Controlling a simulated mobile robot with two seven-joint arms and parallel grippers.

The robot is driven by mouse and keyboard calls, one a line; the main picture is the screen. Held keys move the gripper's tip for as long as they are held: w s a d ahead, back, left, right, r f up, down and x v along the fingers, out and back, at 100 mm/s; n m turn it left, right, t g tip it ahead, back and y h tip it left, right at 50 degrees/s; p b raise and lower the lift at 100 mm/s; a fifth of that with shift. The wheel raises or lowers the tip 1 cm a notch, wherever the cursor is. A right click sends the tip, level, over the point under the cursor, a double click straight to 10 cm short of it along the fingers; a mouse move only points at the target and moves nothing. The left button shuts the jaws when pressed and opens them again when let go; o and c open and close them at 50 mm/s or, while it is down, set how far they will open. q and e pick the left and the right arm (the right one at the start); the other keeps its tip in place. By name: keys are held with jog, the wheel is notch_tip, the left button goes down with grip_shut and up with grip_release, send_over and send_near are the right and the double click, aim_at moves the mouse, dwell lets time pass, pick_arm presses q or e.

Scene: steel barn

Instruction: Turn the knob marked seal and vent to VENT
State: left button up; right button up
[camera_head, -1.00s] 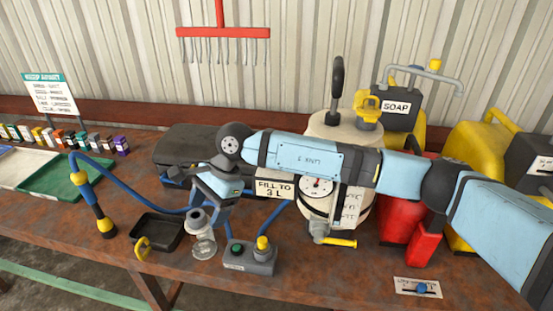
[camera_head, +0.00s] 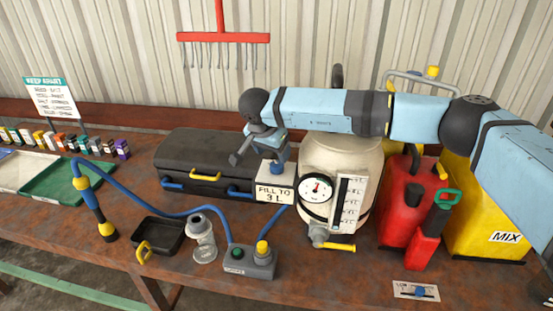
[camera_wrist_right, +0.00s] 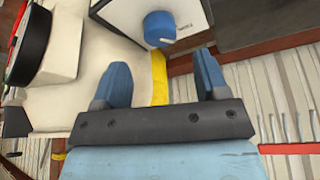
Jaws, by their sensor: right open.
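A round blue knob (camera_wrist_right: 159,28) with a short white mark sits on a white panel (camera_wrist_right: 190,14) in the right wrist view. Small dark print beside it is too small to read. In the head view the blue knob (camera_head: 277,169) shows on the white box behind the FILL TO 3 L sign (camera_head: 274,194), left of the cream tank (camera_head: 335,160). My right gripper (camera_wrist_right: 160,65) is open and empty, its two blue fingers apart and short of the knob in the wrist picture. In the head view my right gripper (camera_head: 258,153) hangs above the box. My left gripper is not in view.
A dark case (camera_head: 195,150) lies left of the box. The tank carries a gauge (camera_head: 316,188) and a yellow-handled tap (camera_head: 338,246). A red can (camera_head: 400,200) stands to the right. A small plate with another blue control (camera_head: 420,292) is at the front edge.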

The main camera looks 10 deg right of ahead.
aim_at(277, 164)
jog(key=p+x, duration=0.1)
jog(key=x, duration=0.5)
jog(key=shift+a, duration=0.1)
